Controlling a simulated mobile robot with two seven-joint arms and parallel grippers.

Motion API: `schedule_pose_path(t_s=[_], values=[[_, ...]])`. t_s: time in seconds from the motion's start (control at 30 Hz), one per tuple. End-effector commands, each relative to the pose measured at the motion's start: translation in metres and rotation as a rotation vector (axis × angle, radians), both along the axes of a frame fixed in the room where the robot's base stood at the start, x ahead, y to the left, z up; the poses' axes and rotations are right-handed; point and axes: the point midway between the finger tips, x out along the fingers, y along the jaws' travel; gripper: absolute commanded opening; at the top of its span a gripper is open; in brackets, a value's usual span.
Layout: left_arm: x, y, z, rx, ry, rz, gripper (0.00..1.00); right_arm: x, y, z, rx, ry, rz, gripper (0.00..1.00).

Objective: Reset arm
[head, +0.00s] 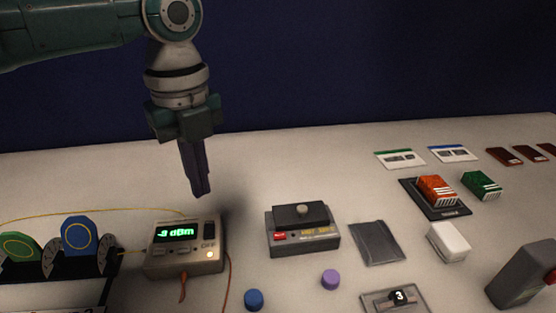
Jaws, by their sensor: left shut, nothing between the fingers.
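My left arm comes in from the upper left, and my left gripper (202,190) points straight down with its fingers together and nothing between them. In the picture its tips sit just above a grey meter (186,249) with a green "dBm" display. I cannot tell exactly how high the fingers are over the table. My right arm and gripper are not in view.
A black-topped device (302,231) stands right of the meter. A blue cap (253,299) and a purple cap (330,279) lie in front. A dark pad (377,243), a white block (449,241), and red (437,190) and green (482,186) blocks are at right. Reels (79,237) stand left.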

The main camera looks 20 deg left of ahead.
Motion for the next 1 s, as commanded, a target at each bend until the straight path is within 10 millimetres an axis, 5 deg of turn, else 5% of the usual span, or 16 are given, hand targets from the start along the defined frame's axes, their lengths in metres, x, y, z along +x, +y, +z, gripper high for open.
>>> schedule_pose_path(t_s=[0.33,0.53,0.63,0.77,1.0], values=[[-0.004,-0.006,-0.004,-0.005,0.003,0.005,0.0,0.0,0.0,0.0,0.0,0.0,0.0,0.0],[-0.046,-0.069,-0.032,-0.077,-0.001,0.134,0.0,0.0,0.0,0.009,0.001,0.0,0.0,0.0],[-0.079,-0.11,-0.038,-0.155,-0.021,0.313,0.0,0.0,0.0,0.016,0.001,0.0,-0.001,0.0],[-0.116,-0.139,-0.032,-0.256,-0.042,0.648,0.0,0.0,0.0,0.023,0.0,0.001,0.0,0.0],[-0.162,-0.123,-0.008,-0.337,-0.084,1.282,0.0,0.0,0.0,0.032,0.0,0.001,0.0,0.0]])
